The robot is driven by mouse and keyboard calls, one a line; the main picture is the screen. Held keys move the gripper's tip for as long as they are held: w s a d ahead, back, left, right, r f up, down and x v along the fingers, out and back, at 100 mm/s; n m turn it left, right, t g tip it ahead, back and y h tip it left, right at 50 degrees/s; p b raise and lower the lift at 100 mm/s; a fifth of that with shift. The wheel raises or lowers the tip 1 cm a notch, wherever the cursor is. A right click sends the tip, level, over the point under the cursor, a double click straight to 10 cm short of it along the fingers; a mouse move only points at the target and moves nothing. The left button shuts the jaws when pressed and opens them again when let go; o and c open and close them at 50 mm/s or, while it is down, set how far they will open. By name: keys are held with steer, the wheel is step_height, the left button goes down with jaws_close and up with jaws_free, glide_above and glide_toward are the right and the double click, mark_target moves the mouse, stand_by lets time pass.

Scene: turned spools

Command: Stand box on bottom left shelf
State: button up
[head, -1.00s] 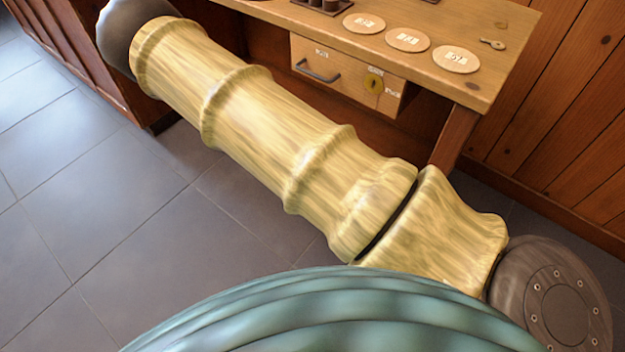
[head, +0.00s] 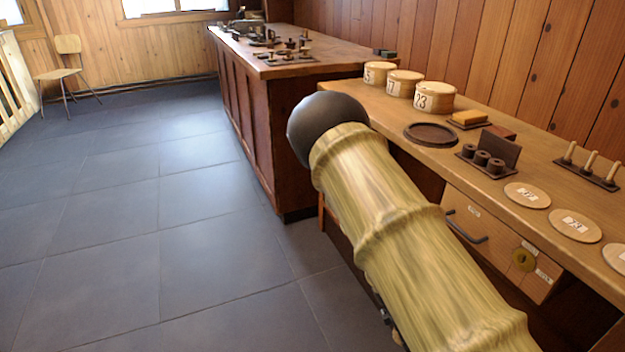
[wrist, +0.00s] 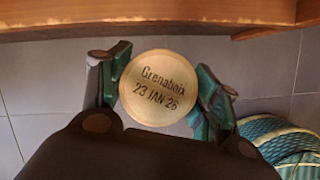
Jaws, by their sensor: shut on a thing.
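A round, pale wooden box (wrist: 158,72) faces the wrist camera, its flat face printed "Grenaboix 23 JAN 26". My gripper (wrist: 163,88) is shut on it, with a green finger on each side. The box is held over the grey tiled floor, near a wooden edge at the top of the wrist view. Its far side is hidden. In the head view my arm covers part of the bench front, and neither gripper nor held box shows. I cannot make out a bottom left shelf.
A wooden bench (head: 480,116) at right bears lidded round boxes (head: 434,97), a dark round tray (head: 431,134), flat discs (head: 527,195) and pegs. Its drawer (head: 490,240) is shut. A darker counter (head: 262,110) stands behind. Tiled floor (head: 150,220) at left is clear up to a chair (head: 68,70).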

steer(key=w+a+r+m+g+y+p, duration=0.1)
steer(key=a+r+m+g+y, duration=0.3)
steer(key=r+m, duration=0.75)
steer(key=w+a+r+m+g+y, duration=0.1)
steer(key=a+r+m, duration=0.6)
steer(key=r, duration=0.8)
steer(key=s+d+r+p, duration=0.1)
steer(key=s+r+p, duration=0.2)
steer(key=r+p, duration=1)
steer(key=p, duration=1.4)
steer(key=shift+s+r, duration=0.15)
steer(key=shift+r, duration=0.05)
steer(key=shift+m, duration=0.25)
